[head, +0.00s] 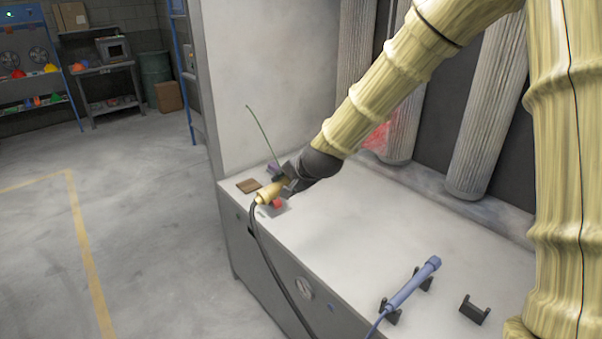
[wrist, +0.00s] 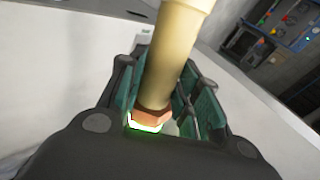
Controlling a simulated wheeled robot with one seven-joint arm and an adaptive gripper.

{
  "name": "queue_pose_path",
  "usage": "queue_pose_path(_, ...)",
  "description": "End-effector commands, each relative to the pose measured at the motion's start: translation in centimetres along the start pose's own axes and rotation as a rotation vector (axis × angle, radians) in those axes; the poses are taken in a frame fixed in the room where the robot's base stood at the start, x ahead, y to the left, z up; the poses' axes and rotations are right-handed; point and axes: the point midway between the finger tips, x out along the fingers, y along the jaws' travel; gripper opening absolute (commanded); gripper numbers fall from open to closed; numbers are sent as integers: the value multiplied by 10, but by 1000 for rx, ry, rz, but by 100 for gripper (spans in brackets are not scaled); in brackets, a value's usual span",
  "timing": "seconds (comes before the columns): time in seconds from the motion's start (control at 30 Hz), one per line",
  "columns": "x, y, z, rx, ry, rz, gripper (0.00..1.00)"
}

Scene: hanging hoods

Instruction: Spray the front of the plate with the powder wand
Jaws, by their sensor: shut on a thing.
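My gripper (head: 287,181) is shut on a tan wand (head: 268,193) above the left end of the bench. A black hose hangs from the wand's near end, and a thin green line rises from near the gripper up and to the left. In the wrist view the tan wand (wrist: 178,50) stands between the green-lined fingers of my gripper (wrist: 165,95), with an orange collar and a bright green-white ring at its base. I cannot make out the plate for certain; a reddish patch (head: 376,140) shows behind my arm, between the pale columns.
The pale bench (head: 350,230) has clear room in its middle. A blue wand (head: 413,283) rests on black cradles at the front right, and an empty black cradle (head: 474,310) stands beside it. A brown square (head: 249,186) and a red piece (head: 277,204) lie near my gripper.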

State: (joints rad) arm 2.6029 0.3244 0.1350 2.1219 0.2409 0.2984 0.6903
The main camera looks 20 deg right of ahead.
Motion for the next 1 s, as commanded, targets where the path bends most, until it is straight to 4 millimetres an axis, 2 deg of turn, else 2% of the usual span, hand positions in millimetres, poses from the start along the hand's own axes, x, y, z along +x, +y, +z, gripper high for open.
queue_pose_path(0.5, -2, -2, 0, -1, 1, -2, 4)
queue_pose_path(1.0, -21, -22, -5, 0, 1, -2, 4)
